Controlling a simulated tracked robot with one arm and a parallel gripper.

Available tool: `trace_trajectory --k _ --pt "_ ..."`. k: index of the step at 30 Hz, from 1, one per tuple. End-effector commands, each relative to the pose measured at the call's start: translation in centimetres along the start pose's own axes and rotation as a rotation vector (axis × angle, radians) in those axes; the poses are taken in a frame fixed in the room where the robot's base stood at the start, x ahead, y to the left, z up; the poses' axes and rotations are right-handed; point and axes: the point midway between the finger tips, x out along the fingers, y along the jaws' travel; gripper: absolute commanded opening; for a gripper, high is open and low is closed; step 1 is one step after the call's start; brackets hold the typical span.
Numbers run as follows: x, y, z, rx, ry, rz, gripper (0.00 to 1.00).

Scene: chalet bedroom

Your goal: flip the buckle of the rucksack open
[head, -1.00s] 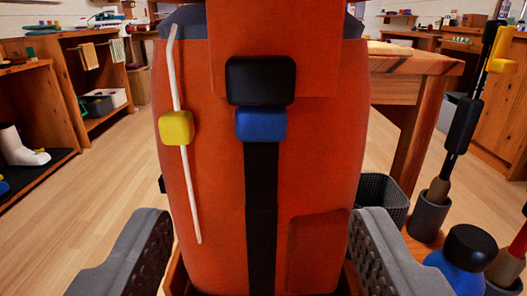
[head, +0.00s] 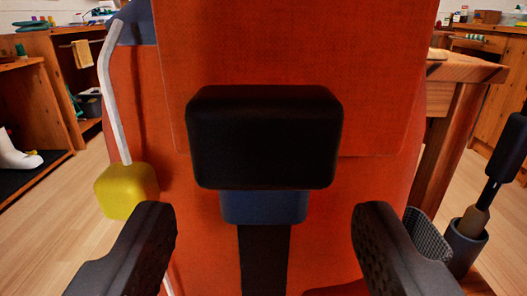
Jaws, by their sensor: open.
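The orange rucksack (head: 340,215) fills the middle of the head view, upright, with its top flap (head: 290,45) hanging down the front. The black buckle (head: 265,137) sits at the flap's lower edge. A blue block (head: 263,207) shows just under it, above a black strap (head: 264,262) that runs down out of view. My gripper (head: 262,235) is open and empty. Its two fingers stand wide apart, one on each side of the strap, with the fingertips lower in the picture than the buckle. I cannot tell whether they touch the rucksack.
A yellow block (head: 126,191) and a white cord (head: 112,95) are on the rucksack's left side. A wooden table (head: 455,110) stands behind at right, with a mesh basket (head: 428,235) and a grey pot (head: 466,245) nearby. Shelves (head: 60,100) stand at left; floor there is clear.

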Motion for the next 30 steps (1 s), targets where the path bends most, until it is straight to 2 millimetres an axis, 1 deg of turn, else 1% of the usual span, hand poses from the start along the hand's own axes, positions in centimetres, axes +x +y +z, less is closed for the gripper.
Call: trace_trajectory --k 5,9,15,22,30 --pt "1.4 0.0 0.3 0.000 -0.001 0.000 0.58" --pt "2.4 0.0 0.1 0.000 0.001 0.000 0.58" --pt "3.5 0.1 0.1 -0.001 0.002 0.000 0.58" --pt "4.0 0.1 0.1 0.000 -0.002 0.001 0.58" --pt "4.1 0.0 0.0 0.001 -0.001 0.001 0.58"
